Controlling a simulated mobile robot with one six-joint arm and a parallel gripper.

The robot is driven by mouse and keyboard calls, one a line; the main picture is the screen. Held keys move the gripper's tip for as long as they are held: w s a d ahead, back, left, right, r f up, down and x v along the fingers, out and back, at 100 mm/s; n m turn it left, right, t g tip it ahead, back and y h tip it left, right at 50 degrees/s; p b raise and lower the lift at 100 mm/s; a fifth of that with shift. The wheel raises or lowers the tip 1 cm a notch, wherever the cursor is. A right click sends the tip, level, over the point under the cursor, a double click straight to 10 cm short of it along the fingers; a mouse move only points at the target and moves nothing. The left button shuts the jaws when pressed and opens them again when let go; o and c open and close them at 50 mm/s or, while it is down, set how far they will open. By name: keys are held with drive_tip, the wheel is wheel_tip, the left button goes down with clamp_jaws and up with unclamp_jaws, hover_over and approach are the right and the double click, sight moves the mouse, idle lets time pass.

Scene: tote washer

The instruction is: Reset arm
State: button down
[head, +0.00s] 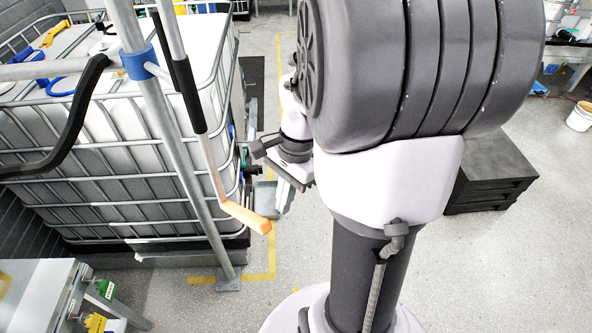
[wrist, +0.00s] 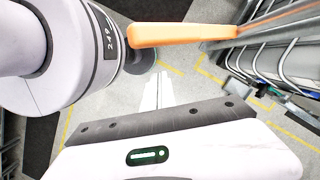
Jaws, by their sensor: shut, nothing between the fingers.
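My arm fills the middle of the head view, its thick grey and white links folded in front of the column. My gripper (head: 284,197) shows partly behind the arm, pointing down, with nothing held. In the wrist view my gripper (wrist: 163,77) is a pair of pale fingers close together, shut and empty, above the floor. An orange handle (head: 246,217) on a bent crank rod is left of my gripper in the head view. The orange handle also crosses the top of the wrist view (wrist: 185,35), apart from the fingertips.
A caged white tank (head: 130,150) stands at the left. A metal post (head: 175,140) rises in front of it. A dark stepped block (head: 492,170) is at the right. A metal table (head: 35,290) is at the lower left. The floor (head: 510,270) at lower right is clear.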

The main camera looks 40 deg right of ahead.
drive_tip(key=d+v, duration=0.1)
drive_tip(key=v, duration=0.9)
drive_tip(key=s+a+r+n+t, duration=0.1)
drive_tip(key=a+r+n+t, duration=0.25)
drive_tip(key=a+n, duration=0.55)
drive_tip(key=s+a+r+n+t, duration=0.25)
drive_tip(key=a+n+t, duration=0.2)
drive_tip(key=a, duration=0.75)
wheel_tip(320, 180, down, 38)
drive_tip(key=s+g+b, duration=0.1)
drive_tip(key=g+b, duration=0.1)
drive_tip(key=b, duration=3.2)
drive_tip(key=shift+h, duration=0.4)
drive_tip(key=shift+s+d+r, duration=0.1)
drive_tip(key=shift+d+r, duration=0.05)
drive_tip(key=shift+r, duration=0.05)
